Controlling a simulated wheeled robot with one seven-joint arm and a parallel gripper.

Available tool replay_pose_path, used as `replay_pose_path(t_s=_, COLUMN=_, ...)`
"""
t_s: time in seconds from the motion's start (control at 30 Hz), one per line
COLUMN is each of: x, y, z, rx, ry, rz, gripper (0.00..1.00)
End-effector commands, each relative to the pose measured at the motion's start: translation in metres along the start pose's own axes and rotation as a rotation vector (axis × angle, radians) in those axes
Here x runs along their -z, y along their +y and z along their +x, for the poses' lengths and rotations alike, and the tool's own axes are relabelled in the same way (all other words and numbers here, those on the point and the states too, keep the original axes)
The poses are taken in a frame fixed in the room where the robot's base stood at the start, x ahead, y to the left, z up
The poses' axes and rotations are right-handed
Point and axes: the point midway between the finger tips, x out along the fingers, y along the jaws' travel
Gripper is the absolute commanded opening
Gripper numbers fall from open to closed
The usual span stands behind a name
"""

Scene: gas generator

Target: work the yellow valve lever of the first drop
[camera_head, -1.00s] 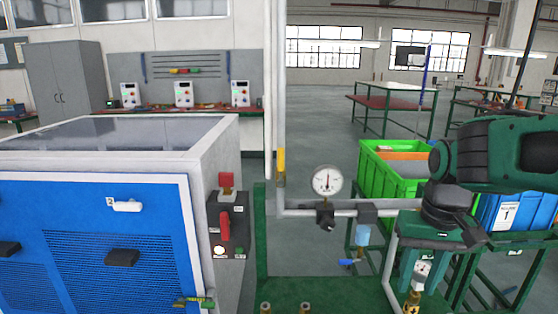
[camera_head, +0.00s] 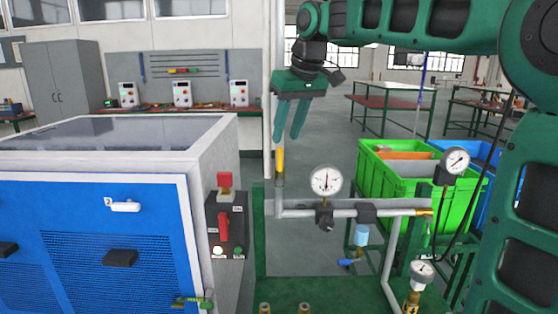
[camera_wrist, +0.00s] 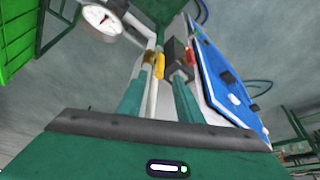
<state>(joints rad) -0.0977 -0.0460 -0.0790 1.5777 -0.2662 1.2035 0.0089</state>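The yellow valve lever (camera_head: 280,161) stands upright on the vertical grey pipe, left of the round gauge in the head view. It also shows in the wrist view as a small yellow bar (camera_wrist: 160,66), appearing between my fingers. My gripper (camera_head: 287,137) hangs just above the lever, its two green fingers pointing down and slightly left. In the wrist view my gripper (camera_wrist: 164,78) shows its fingers apart with nothing held. I cannot tell how far off the lever is in depth.
A white-faced gauge (camera_head: 326,181) sits on the horizontal pipe to the right. The blue-fronted cabinet (camera_head: 105,240) with a red switch (camera_head: 223,227) is at left. Green bins (camera_head: 395,185) stand behind the pipe at right. Open air lies above the pipe.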

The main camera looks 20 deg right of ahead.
Motion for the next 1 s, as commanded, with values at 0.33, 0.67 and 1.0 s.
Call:
replay_pose_path(t_s=0.33, x=-0.001, y=0.000, z=0.062, rx=0.000, ry=-0.004, rz=0.001, gripper=0.33)
replay_pose_path(t_s=0.67, x=-0.001, y=0.000, z=0.090, rx=0.000, ry=-0.002, rz=0.000, gripper=0.33)
replay_pose_path(t_s=1.0, x=-0.001, y=0.000, z=0.092, rx=-0.001, ry=-0.001, rz=0.001, gripper=0.21)
